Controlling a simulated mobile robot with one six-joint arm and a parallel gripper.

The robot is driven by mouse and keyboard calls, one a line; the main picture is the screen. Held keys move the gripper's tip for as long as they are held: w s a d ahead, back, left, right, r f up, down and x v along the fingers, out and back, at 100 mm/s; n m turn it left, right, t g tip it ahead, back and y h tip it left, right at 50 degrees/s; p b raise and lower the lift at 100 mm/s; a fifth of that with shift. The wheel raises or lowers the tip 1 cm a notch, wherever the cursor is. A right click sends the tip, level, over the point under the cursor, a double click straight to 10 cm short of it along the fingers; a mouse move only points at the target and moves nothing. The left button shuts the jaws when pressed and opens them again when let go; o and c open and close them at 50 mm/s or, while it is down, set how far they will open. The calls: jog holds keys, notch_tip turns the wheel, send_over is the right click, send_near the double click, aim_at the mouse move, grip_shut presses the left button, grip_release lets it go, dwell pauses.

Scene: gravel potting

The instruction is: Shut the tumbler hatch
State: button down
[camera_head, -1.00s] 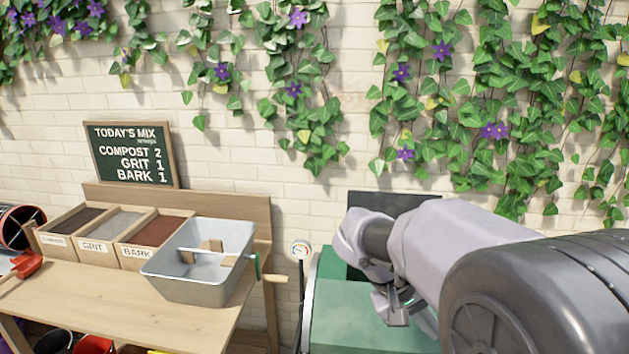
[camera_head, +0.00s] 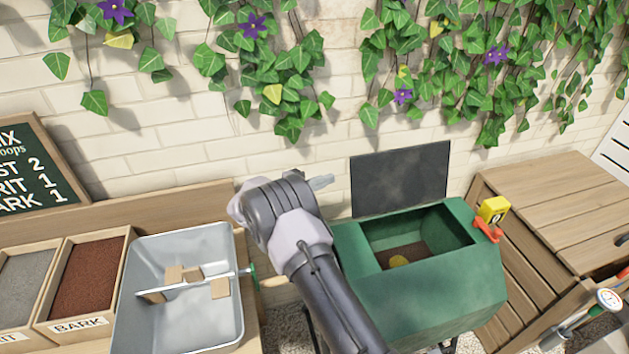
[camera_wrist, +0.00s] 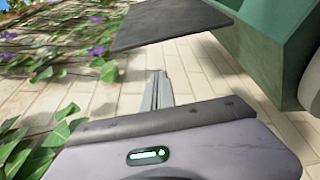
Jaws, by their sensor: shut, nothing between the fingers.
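The green tumbler (camera_head: 440,275) stands right of the bench, with its top opening uncovered. Its dark flat hatch (camera_head: 400,180) is raised upright behind the opening, near the brick wall. Brown material and a small yellow thing show inside. My gripper (camera_head: 320,182) is shut and empty, just left of the raised hatch and apart from it. In the wrist view my gripper's fingers (camera_wrist: 162,78) are together, and the hatch (camera_wrist: 170,22) lies beyond them at the top, with the green tumbler (camera_wrist: 262,40) to its right.
A metal mixing tub (camera_head: 185,285) with a crank stands on the bench, left of my arm. A yellow device on a red clip (camera_head: 490,215) sits at the tumbler's right rim. A wooden slatted box (camera_head: 550,200) stands to the right. Ivy hangs on the wall behind.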

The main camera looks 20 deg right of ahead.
jog(key=d, duration=0.1)
jog(key=s+d, duration=0.2)
jog(key=d, duration=0.1)
jog(key=shift+s+d+r, duration=0.1)
jog(key=shift+r, duration=0.25)
jog(key=shift+b, duration=0.7)
